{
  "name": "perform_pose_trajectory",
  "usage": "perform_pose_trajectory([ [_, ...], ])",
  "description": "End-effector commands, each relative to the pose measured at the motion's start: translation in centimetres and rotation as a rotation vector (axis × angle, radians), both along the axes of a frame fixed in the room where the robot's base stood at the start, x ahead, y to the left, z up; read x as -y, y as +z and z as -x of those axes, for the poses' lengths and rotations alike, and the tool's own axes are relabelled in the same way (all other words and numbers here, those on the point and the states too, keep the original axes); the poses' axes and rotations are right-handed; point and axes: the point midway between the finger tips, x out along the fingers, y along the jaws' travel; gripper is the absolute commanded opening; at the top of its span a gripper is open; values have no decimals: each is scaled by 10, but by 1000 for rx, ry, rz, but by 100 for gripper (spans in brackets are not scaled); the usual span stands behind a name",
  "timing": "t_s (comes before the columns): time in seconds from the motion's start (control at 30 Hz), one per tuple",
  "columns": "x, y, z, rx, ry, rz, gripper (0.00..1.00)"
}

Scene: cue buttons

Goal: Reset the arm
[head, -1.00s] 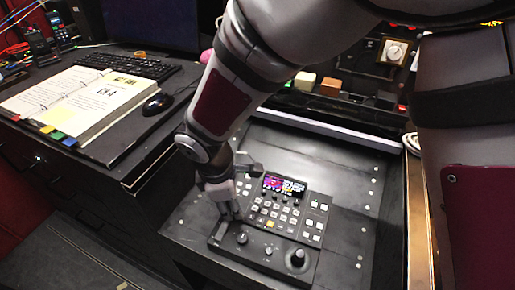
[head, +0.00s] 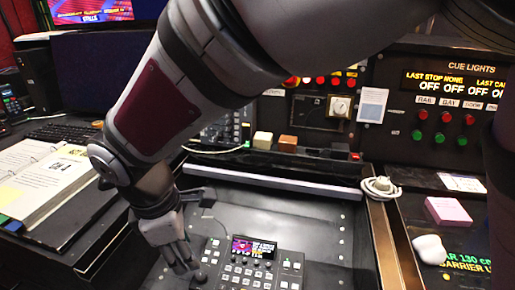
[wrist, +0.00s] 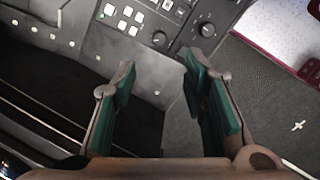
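My gripper (head: 186,268) hangs at the end of my arm in the head view, over the left side of the button console (head: 262,262). In the wrist view my gripper (wrist: 158,80) shows two green-padded fingers standing apart, with nothing between them. The console (wrist: 170,18) lies beyond the fingertips at the top of the wrist view, with pale square buttons and dark knobs. The gap between fingertips and console is hard to judge. The console's lit screen (head: 254,248) shows in the head view; its front part is cut off by the frame.
A cue lights panel (head: 445,105) with red and green buttons stands at the back right. A coiled white cable (head: 380,187), a pink note block (head: 448,211) and a white mouse-like object (head: 429,249) lie at the right. An open binder (head: 45,180) lies at the left.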

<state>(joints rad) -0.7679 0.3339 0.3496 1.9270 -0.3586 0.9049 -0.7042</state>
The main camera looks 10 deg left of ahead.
Motion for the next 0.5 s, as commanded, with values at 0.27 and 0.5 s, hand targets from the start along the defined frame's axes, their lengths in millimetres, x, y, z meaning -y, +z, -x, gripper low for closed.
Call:
perform_pose_trajectory([
  [0.27,12,11,-6,10,-46,-7,40],
  [0.5,109,89,-30,75,-432,-70,40],
])
